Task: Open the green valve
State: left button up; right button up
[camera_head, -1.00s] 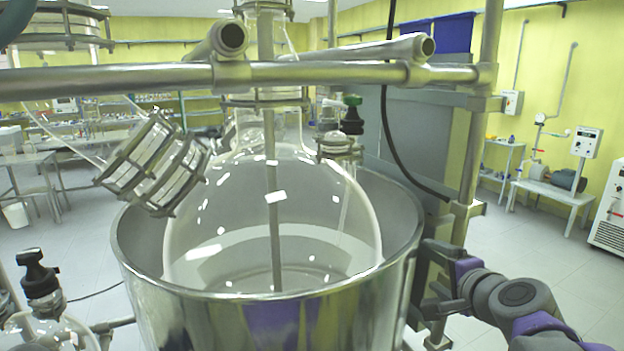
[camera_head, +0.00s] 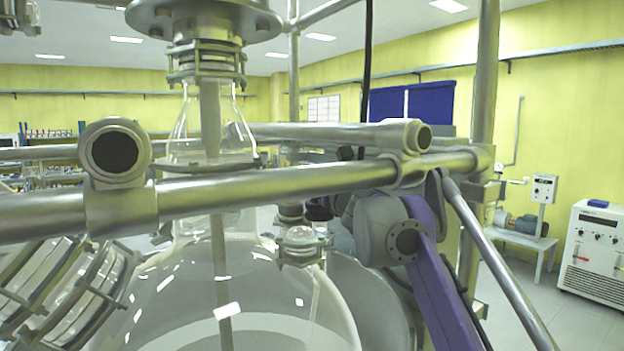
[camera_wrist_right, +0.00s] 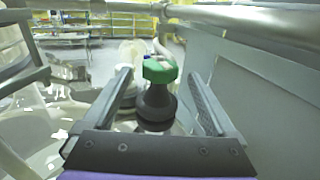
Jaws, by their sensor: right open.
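The green valve knob (camera_wrist_right: 160,69) sits on top of a black stem (camera_wrist_right: 157,104) in the right wrist view. My right gripper (camera_wrist_right: 160,75) is open, with one finger on each side of the knob and stem. Gaps show between the fingers and the knob, and I cannot tell how far the fingertips reach past it. In the head view the purple right arm (camera_head: 432,270) reaches behind the metal rail. The green knob is hidden there, and my right fingers cannot be made out. My left gripper is not in view.
A horizontal metal rail (camera_head: 270,184) crosses in front of the large glass vessel (camera_head: 180,295). A vertical post (camera_head: 484,110) stands right of the arm. A grey panel (camera_wrist_right: 262,100) stands close to the right finger. Clamped glassware (camera_head: 60,290) is at the lower left.

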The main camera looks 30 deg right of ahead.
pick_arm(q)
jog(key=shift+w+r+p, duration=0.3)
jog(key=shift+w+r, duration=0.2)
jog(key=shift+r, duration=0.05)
pick_arm(e)
jog(key=x, duration=0.7)
jog(key=shift+w, duration=0.25)
jog(key=c, duration=1.4)
jog(key=shift+a+f+n+t+y+b, duration=0.1)
jog(key=shift+n+t+y+b, duration=0.2)
jog(key=shift+n+y+b, duration=0.7)
jog(key=shift+y+p, duration=0.55)
jog(key=shift+y, duration=0.15)
jog(key=n+y, duration=0.2)
jog(key=y, duration=0.1)
jog(key=shift+a+r+p, duration=0.2)
jog(key=shift+a+p, duration=0.15)
jog(key=shift+s+a+n+g+y, duration=0.1)
jog(key=shift+a+n+g+y, duration=0.1)
jog(key=shift+n+y, duration=0.55)
jog(key=shift+a+n+g+y, duration=0.2)
jog(key=shift+n+y, duration=0.25)
jog(key=shift+y, duration=0.6)
